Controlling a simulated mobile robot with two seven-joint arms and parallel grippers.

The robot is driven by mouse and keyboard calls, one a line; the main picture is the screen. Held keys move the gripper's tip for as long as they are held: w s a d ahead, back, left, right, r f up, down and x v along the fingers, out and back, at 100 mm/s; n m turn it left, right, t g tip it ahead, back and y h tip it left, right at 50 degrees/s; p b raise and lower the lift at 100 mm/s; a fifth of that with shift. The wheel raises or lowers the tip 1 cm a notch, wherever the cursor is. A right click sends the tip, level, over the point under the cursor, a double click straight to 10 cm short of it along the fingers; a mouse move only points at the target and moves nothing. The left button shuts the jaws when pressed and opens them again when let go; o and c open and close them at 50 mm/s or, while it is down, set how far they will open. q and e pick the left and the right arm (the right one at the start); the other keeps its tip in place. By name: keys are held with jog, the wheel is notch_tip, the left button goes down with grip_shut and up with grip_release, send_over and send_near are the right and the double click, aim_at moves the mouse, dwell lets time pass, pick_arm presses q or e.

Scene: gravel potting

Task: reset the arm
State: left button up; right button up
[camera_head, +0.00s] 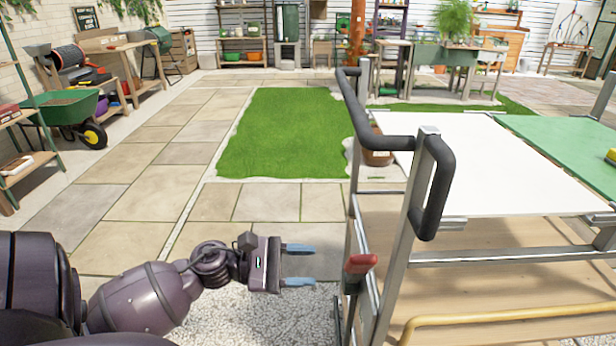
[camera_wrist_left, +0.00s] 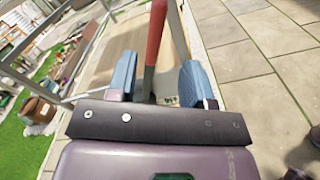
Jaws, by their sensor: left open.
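My left gripper (camera_head: 300,265) reaches in from the lower left in the head view, over the gravel and paving. Its two blue fingers are apart and point right toward the cart. Nothing shows between them in the head view. A tool with a red handle (camera_head: 360,263) and dark shaft stands at the cart's near left corner, a short way right of the fingertips. In the left wrist view the gripper (camera_wrist_left: 160,85) has its fingers spread, and the red handle (camera_wrist_left: 156,30) shows beyond and between them, with no visible grip on it. My right gripper is not seen.
A metal cart (camera_head: 400,240) with black handles (camera_head: 435,185) and a white top (camera_head: 490,150) fills the right side. A green mat (camera_head: 575,145) lies on it. A green wheelbarrow (camera_head: 65,108) stands far left. Paving and a grass patch (camera_head: 285,130) are open ahead.

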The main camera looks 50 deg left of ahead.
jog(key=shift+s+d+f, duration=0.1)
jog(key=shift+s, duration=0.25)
